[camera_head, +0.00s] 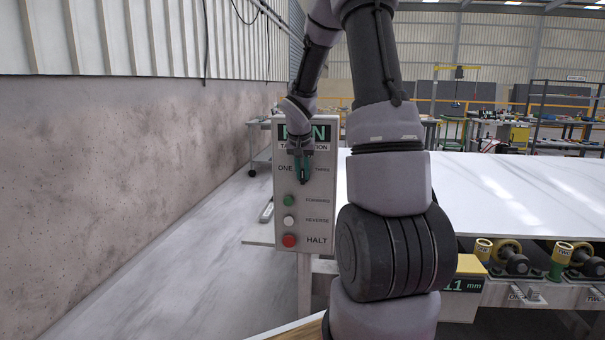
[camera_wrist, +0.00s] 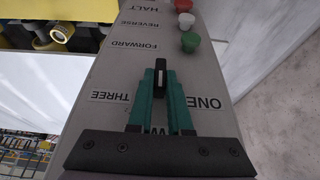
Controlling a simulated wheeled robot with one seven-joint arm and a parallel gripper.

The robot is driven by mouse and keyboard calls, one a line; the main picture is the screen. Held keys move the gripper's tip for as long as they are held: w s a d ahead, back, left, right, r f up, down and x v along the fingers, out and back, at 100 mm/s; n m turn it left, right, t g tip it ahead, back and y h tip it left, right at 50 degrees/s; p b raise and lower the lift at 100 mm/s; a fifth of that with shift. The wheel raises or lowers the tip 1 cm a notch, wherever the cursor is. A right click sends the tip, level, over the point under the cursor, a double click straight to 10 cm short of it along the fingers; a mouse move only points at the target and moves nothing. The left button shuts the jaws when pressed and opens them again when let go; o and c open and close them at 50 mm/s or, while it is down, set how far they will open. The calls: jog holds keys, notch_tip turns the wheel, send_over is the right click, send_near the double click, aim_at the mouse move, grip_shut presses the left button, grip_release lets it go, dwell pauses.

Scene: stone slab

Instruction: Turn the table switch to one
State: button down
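The table switch is a black knob with a white line (camera_wrist: 160,71) on a grey control panel (camera_wrist: 225,62). In the wrist view ONE is printed right of it and THREE left; a letter W shows between the fingers. The white line runs up and down the picture, between that W and FORWARD, not towards ONE. My gripper (camera_wrist: 161,82) has its green fingers on both sides of the knob, very close to it; whether they press on it I cannot tell. In the head view my gripper (camera_head: 303,174) is at the panel's upper part, covering most of the knob.
Below the switch on the panel are a green FORWARD button (camera_head: 289,201), a white REVERSE button (camera_head: 289,221) and a red HALT button (camera_head: 289,240). A white slab (camera_head: 500,190) lies on the table at right. A concrete wall (camera_head: 110,170) stands left, with open floor before it.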

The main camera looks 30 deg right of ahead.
jog(key=shift+w+a, duration=0.1)
jog(key=shift+a, duration=0.05)
jog(key=n+g+h, duration=0.1)
jog(key=h, duration=0.2)
jog(key=a+g+h, duration=0.1)
jog(key=g+h, duration=0.1)
jog(key=h, duration=0.1)
jog(key=w+f+n+g+h, duration=0.1)
jog(key=g+h, duration=0.1)
jog(key=h, duration=0.1)
jog(key=shift+a+n, duration=0.3)
dwell(0.3)
jog(key=shift+f+g+h, duration=0.1)
jog(key=shift+g+h, duration=0.3)
jog(key=c, duration=0.8)
grip_release()
jog(key=shift+c, duration=0.2)
jog(key=v, duration=1)
jog(key=shift+a, duration=0.35)
